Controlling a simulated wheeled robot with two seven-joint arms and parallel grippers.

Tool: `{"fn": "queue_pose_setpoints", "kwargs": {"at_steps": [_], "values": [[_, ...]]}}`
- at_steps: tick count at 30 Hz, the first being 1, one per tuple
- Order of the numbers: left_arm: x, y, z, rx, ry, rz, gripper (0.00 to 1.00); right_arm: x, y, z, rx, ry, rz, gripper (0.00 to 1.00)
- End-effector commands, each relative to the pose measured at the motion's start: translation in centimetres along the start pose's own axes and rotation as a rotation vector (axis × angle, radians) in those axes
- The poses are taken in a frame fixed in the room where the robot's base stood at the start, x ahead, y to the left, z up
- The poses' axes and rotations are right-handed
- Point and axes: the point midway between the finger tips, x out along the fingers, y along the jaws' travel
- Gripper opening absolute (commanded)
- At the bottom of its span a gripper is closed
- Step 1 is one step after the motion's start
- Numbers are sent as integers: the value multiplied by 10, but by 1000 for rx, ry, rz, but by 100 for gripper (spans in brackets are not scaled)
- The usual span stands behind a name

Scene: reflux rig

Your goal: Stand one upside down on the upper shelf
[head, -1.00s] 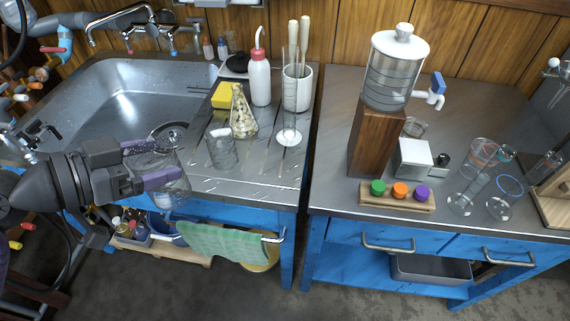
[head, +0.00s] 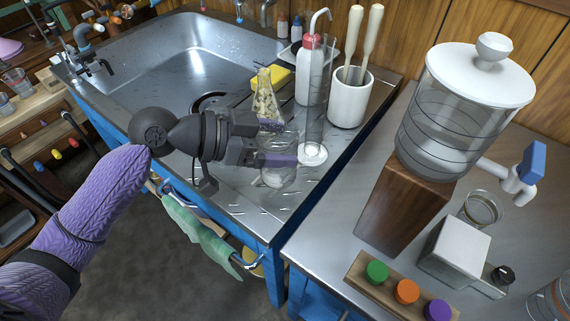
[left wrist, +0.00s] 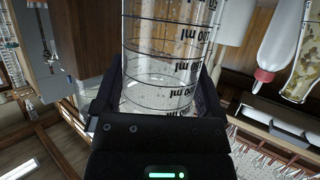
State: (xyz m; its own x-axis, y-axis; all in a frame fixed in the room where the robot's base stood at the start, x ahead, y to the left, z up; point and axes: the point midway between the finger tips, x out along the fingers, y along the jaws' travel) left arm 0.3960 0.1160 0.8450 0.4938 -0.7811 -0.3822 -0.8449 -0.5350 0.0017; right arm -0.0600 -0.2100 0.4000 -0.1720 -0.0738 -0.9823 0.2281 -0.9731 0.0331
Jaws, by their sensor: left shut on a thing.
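My left gripper (head: 278,143) is shut on a clear glass beaker (head: 278,174), held over the front part of the drainboard beside the sink. In the left wrist view the beaker (left wrist: 168,62) fills the space between the fingers and shows black ml marks. Its base and rim are hard to make out in the head view. A wooden shelf unit (head: 40,104) with two levels stands at the far left, with clear glassware (head: 15,78) on its higher level. My right gripper is out of view.
A flask (head: 264,100), a red-capped wash bottle (head: 311,72), a tall glass cylinder (head: 313,152) and a white pot (head: 349,98) stand close to the held beaker. The sink (head: 190,60) lies left. A water dispenser (head: 440,150) on a wooden block stands right.

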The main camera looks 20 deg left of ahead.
Motion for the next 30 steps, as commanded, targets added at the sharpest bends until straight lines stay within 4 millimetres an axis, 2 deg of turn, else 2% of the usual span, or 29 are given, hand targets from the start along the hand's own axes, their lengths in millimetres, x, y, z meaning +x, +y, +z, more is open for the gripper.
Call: {"fn": "queue_pose_setpoints", "kwargs": {"at_steps": [1, 3, 5, 11, 15, 16, 17, 30], "values": [[6, 0, 14, -6, -2, 2, 28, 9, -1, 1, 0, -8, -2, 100], [13, 0, 30, -6, -2, 2, 28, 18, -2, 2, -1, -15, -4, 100], [16, 0, 38, -4, -2, 2, 28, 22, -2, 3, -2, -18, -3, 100], [14, 0, 34, 1, 0, 0, 28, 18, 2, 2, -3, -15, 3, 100], [16, 0, 38, 0, 0, 0, 28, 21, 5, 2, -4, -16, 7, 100], [15, 0, 37, 1, 0, 0, 95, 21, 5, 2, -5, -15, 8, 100], [15, 0, 36, 1, 0, 0, 100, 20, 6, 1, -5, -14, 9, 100], [10, 0, 32, 1, -1, -1, 100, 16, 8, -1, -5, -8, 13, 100]]}}
